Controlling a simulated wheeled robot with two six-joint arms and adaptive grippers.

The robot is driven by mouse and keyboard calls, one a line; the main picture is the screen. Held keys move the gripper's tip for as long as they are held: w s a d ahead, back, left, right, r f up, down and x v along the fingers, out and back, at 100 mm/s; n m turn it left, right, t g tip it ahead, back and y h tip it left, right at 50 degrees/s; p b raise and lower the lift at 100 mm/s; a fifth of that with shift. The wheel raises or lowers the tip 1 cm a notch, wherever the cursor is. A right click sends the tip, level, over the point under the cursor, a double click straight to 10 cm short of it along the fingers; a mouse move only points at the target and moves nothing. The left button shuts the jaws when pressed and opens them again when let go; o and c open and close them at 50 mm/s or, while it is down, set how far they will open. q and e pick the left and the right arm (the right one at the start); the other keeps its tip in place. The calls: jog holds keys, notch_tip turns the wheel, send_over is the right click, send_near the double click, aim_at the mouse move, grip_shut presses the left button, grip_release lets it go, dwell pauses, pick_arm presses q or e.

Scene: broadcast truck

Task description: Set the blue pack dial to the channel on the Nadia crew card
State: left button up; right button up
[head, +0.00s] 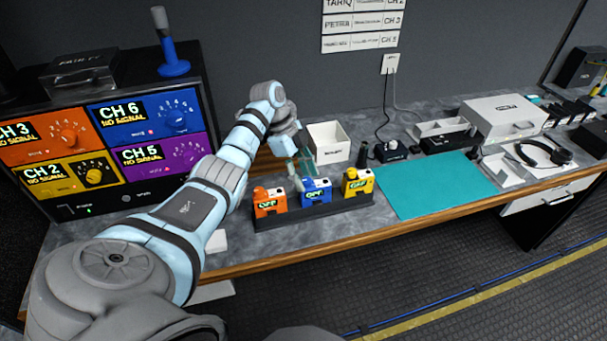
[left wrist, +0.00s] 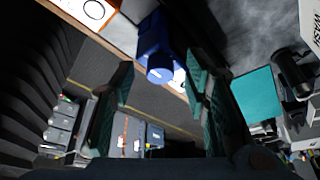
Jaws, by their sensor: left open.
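The blue pack (head: 318,196) stands upright between an orange and a yellow pack, and its display reads OFF. My left gripper (head: 304,172) is open, just above and behind it. In the left wrist view a blue cylindrical part (left wrist: 155,50), apparently the blue pack's dial, shows between and beyond the open fingers of my left gripper (left wrist: 160,72); I cannot tell whether they touch it. I cannot read a Nadia card. My right gripper is not in view.
The orange pack (head: 269,203) and yellow pack (head: 358,184) sit close on either side in a dark holder (head: 312,221). A receiver rack (head: 110,200) stands left, its blue panel (head: 140,113) reading CH 6. A white bin (head: 328,142) stands behind; a teal mat (head: 430,186) is clear.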

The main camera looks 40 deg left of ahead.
pick_arm(q)
jog(key=shift+d, duration=0.1)
grip_shut()
dwell(1.2)
grip_release()
jog(key=v, duration=0.7)
jog(key=shift+r, duration=0.2)
